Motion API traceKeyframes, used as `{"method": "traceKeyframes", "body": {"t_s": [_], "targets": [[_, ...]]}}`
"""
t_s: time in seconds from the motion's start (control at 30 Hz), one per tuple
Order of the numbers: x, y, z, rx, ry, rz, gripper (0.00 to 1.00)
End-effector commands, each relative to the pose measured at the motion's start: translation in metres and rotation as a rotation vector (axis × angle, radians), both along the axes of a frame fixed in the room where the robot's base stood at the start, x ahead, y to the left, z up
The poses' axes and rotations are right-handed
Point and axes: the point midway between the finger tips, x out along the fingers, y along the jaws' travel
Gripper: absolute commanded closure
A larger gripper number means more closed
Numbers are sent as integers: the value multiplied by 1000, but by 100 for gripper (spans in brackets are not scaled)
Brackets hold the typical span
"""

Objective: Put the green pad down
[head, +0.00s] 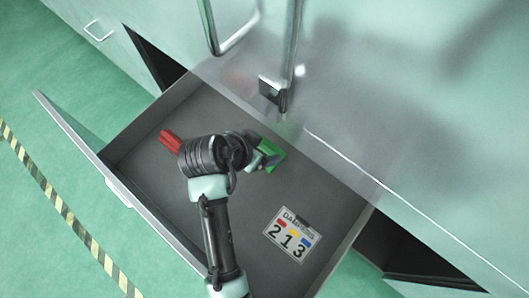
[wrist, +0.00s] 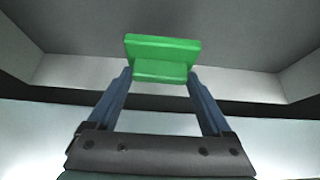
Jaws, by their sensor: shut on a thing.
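The green pad (head: 271,154) is a small bright green block with a wider plate on one side. My gripper (head: 257,160) holds it over the inside of an open grey drawer (head: 245,103), near the drawer's cabinet side. In the wrist view the green pad (wrist: 162,48) sits between the tips of my two blue-grey fingers (wrist: 160,77), which are shut on it. The drawer's grey inside and walls lie beyond it there. I cannot tell whether the pad touches the drawer floor.
A red block (head: 171,140) lies in the drawer left of my wrist. A white card (head: 292,233) reading "DAMPERS" and "213" lies at the right on the drawer floor. A metal handle with a dark bracket (head: 274,94) stands above the drawer's cabinet side. Bare floor shows around the card.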

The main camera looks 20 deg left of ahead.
Motion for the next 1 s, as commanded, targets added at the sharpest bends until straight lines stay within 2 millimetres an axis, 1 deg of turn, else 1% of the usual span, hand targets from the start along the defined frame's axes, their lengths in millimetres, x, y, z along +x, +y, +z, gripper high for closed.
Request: {"method": "traceKeyframes", "body": {"t_s": [0.03, 0.07, 0.1, 0.13, 0.23, 0.37, 0.47, 0.53, 0.63, 0.97, 1.0], "targets": [[10, -4, 0, 2, -2, -4, 60], [12, -5, -4, 0, 1, -1, 60], [9, -4, -14, -2, 3, 1, 60], [9, -4, -19, -1, 4, 1, 60], [9, -4, -28, -1, 1, 0, 60], [9, -4, -34, 0, 0, 0, 60], [8, -4, -45, 0, 1, -1, 60], [8, -4, -56, -1, 2, 1, 60], [12, -5, -64, -1, 2, -1, 60], [12, -5, -68, 0, 0, -1, 60], [12, -5, -69, 0, 0, -1, 14]]}}
